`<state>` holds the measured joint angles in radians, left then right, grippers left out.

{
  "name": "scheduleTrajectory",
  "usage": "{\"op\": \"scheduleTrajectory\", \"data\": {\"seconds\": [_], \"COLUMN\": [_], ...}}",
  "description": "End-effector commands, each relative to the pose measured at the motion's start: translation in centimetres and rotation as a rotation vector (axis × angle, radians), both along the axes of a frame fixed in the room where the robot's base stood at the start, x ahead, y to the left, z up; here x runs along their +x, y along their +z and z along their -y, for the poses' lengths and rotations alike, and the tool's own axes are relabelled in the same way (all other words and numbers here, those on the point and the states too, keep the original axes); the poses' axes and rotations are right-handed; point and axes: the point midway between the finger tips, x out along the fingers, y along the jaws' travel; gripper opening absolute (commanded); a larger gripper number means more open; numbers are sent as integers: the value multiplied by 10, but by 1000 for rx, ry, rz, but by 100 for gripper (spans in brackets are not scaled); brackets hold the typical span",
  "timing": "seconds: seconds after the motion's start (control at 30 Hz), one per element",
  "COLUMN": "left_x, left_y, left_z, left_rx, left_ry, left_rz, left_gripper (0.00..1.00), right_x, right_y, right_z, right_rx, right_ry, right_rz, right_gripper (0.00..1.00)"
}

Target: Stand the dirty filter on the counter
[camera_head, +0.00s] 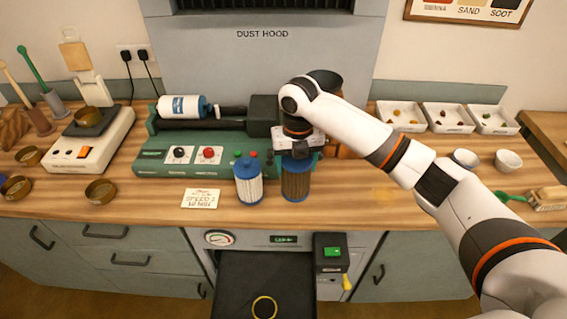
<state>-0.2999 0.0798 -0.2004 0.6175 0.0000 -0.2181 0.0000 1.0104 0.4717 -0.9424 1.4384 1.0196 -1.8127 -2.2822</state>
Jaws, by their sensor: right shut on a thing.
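The dirty filter (295,184) is a brown pleated cylinder with blue ends, upright at the counter's front, right of the clean filter. My right gripper (297,152) comes down over it from above and is shut on its top. The gripper hides the top of the filter. The filter's lower end is at or just above the wooden counter (365,205); I cannot tell if it touches. My left gripper is not in view.
A white pleated filter with blue ends (248,184) stands close on the left. The green mill (160,160) is behind. A note card (200,198) lies to the left. Below the counter edge is an open dark drawer (240,285). Counter to the right is clear up to two white bowls (508,161).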

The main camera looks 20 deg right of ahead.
Motion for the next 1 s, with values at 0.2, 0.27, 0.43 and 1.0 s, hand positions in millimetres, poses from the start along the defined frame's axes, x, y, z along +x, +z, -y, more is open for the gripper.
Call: {"op": "scheduleTrajectory", "data": {"seconds": [0.2, 0.27, 0.43, 1.0], "left_x": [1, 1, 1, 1], "left_y": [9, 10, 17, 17], "left_z": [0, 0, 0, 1], "left_rx": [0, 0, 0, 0], "left_ry": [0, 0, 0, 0], "left_rz": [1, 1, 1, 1], "left_gripper": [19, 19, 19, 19], "right_x": [0, 0, 0, 0], "right_y": [-27, -31, -52, -70], "right_z": [-1, 0, -1, 0], "right_rx": [1, 0, 1, 0], "right_ry": [0, -1, -3, -2], "right_rz": [1, 1, -1, 2], "right_gripper": [40, 40, 40, 84]}}
